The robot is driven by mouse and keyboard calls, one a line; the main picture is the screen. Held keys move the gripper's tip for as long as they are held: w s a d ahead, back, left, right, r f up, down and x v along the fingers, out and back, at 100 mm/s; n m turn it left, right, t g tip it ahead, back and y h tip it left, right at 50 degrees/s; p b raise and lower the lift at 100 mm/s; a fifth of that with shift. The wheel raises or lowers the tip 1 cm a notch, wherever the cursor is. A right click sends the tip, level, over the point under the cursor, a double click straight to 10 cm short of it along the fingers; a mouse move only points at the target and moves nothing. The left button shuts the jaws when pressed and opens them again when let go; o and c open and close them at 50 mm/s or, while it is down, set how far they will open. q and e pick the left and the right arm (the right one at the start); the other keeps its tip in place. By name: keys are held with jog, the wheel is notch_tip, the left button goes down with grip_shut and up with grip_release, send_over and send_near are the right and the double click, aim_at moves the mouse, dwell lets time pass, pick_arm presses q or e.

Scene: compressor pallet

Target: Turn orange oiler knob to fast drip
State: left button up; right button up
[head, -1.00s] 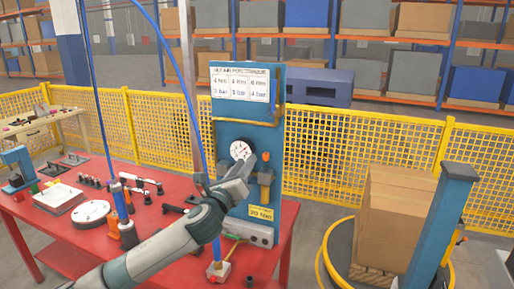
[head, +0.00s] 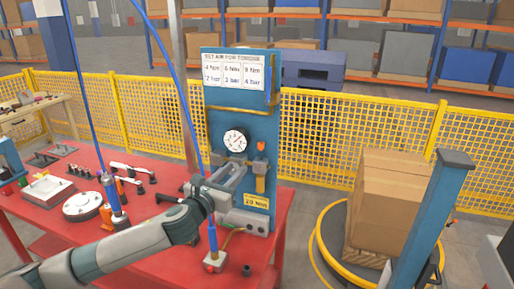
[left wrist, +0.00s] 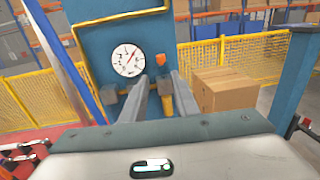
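The orange oiler knob (head: 261,146) sits on top of the yellow-orange oiler body (head: 260,180), on the blue panel (head: 225,122) right of the round gauge (head: 235,140). The knob also shows in the left wrist view (left wrist: 160,59), just beyond the fingertips and between their lines. My left gripper (head: 239,170) is in front of the panel, below the gauge and left of the oiler. In the left wrist view its two fingers (left wrist: 159,78) stand apart with nothing between them. Whether a finger touches the oiler cannot be told. My right gripper is not in view.
A torque sign (head: 233,70) tops the panel. Tools and a white disc (head: 82,206) lie at the left. Boxes (head: 392,205) and a blue post (head: 425,225) stand at the right.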

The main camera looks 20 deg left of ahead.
aim_at(259, 146)
pick_arm(q)
jog(key=w+p, duration=0.1)
jog(key=w, duration=0.3)
jog(key=w+d+p, duration=0.1)
jog(key=w+p, duration=0.1)
jog(key=w, duration=0.3)
jog(key=w+d+p, duration=0.1)
jog(key=w+p, duration=0.1)
jog(key=w, duration=0.3)
jog(key=shift+r, duration=0.15)
jog(key=shift+w+d, duration=0.2)
jog(key=shift+w, duration=0.9)
grip_shut()
